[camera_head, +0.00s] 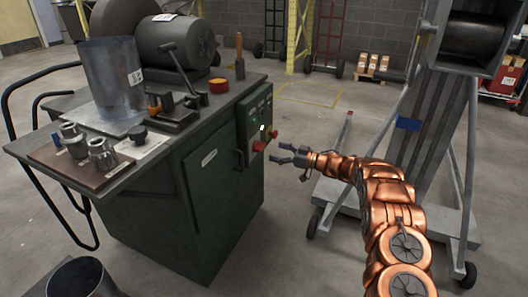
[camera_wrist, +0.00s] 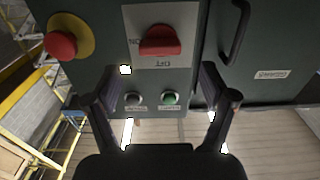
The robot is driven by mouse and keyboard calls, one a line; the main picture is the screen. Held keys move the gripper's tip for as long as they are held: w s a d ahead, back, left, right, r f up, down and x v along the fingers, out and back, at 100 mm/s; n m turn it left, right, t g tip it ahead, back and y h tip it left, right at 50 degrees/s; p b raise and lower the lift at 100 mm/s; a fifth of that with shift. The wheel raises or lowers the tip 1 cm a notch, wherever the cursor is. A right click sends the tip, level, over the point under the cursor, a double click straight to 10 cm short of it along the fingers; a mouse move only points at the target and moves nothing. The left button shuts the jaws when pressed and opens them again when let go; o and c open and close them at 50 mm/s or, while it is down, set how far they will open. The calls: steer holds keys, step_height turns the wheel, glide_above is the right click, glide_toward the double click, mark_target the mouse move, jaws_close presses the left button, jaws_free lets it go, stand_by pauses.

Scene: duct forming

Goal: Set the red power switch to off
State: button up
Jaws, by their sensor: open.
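The red power switch (camera_head: 259,146) is on the front control panel of the green machine cabinet. In the wrist view, which looks upside down, its red handle (camera_wrist: 160,42) lies sideways on a pale plate. An ON mark is beside its left end and an OFF mark is below it. My gripper (camera_head: 282,153) is just right of the panel in the head view, apart from the switch. In the wrist view my gripper (camera_wrist: 158,78) is open and empty, its two fingers spread either side of the area below the switch.
A red mushroom button on a yellow ring (camera_wrist: 62,44) sits close beside the switch. Grey (camera_wrist: 133,99) and green (camera_wrist: 169,98) buttons are on the same panel. A black door handle (camera_wrist: 236,30) stands out nearby. A grey wheeled lift (camera_head: 425,140) stands to the right.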

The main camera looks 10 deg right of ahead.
mark_target(263, 148)
steer(key=shift+b+x, duration=0.75)
steer(key=shift+x, duration=2.3)
steer(key=shift+c, duration=0.3)
steer(key=c, duration=1.1)
